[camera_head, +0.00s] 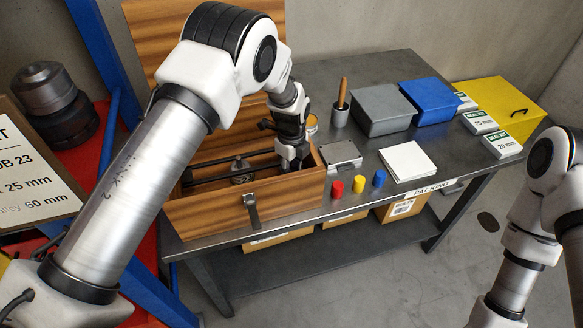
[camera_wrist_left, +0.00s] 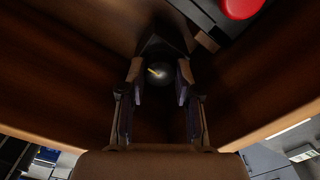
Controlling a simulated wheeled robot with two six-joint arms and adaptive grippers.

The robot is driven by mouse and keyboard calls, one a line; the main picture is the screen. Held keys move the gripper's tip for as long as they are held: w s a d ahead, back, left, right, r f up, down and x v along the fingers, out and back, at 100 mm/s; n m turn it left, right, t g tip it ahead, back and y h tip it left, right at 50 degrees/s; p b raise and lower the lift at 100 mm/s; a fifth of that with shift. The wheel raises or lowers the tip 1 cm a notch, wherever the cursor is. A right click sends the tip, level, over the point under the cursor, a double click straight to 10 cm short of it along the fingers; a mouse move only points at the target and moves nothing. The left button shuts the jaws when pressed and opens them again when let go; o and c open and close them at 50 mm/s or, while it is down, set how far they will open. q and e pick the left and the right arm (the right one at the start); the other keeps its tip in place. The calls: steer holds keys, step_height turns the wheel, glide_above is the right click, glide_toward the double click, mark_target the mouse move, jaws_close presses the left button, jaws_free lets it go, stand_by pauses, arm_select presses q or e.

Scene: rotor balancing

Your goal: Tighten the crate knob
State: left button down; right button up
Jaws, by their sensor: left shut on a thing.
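The wooden crate (camera_head: 245,205) stands open on the bench, its lid tilted up behind it. My left gripper (camera_head: 290,163) reaches down into the crate's right end. In the left wrist view, its two fingers (camera_wrist_left: 160,76) are closed around a dark round knob (camera_wrist_left: 158,72) with a short yellow mark on its face. The knob is hidden in the head view by the gripper and crate wall. My right arm shows at the right edge of the head view, but its gripper is out of frame.
Dark bars with a metal fitting (camera_head: 241,170) run inside the crate. A metal block (camera_head: 341,157), red, yellow and blue caps (camera_head: 359,185), a white pad (camera_head: 407,161), grey bin (camera_head: 383,110) and blue bin (camera_head: 430,101) stand to the right. A latch (camera_head: 251,211) hangs on the crate's front.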

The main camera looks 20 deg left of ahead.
arm_select(q)
steer(key=c, duration=0.8)
jaws_free()
steer(key=shift+s+f, duration=0.1)
steer(key=shift+r, duration=0.35)
step_height(320, 180, up, 11)
steer(key=shift+r, duration=0.2)
